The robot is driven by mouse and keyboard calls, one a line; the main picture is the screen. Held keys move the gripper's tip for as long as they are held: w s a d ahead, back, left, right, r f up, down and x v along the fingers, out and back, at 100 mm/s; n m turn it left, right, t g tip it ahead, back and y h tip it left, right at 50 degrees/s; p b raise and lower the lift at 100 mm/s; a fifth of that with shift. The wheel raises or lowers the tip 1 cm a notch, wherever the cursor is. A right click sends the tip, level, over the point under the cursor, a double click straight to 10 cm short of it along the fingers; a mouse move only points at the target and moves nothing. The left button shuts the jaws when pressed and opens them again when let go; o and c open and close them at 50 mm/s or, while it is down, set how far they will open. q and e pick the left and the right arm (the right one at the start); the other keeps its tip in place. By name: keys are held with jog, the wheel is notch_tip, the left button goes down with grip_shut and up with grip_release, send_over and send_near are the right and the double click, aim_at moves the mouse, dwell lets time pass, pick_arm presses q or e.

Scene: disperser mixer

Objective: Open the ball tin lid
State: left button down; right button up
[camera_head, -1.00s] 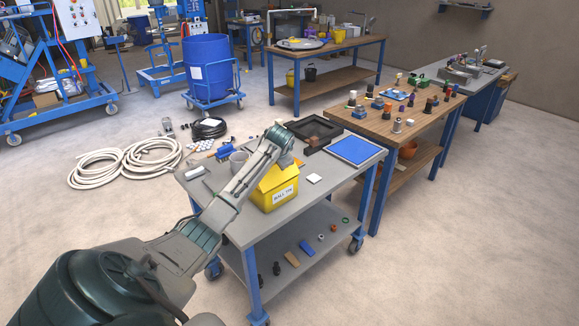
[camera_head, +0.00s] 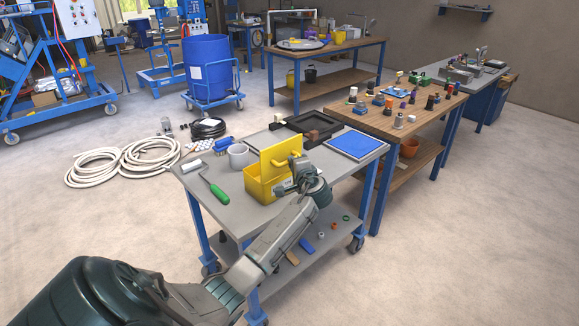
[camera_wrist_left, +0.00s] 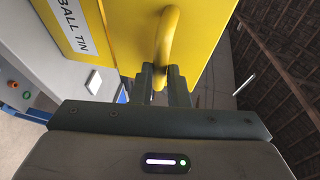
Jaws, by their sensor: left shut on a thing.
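The yellow ball tin (camera_head: 257,190) stands on the grey cart. In the left wrist view the gripper (camera_wrist_left: 161,78) is shut on the handle (camera_wrist_left: 167,36), and the label "BALL TIN" (camera_wrist_left: 76,28) shows at the upper left. My right gripper is not in view.
A wooden table (camera_head: 375,122) with several small items stands at the right.

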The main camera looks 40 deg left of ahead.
pick_arm(q)
jog(key=shift+d+f+b, duration=0.35)
jog(key=shift+d+f, duration=0.1)
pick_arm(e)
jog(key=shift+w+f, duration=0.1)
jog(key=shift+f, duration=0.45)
pick_arm(q)
jog(key=shift+s+f, duration=0.1)
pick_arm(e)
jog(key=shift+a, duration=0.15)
pick_arm(q)
jog(key=c, duration=1.4)
grip_release()
jog(key=shift+a, duration=0.2)
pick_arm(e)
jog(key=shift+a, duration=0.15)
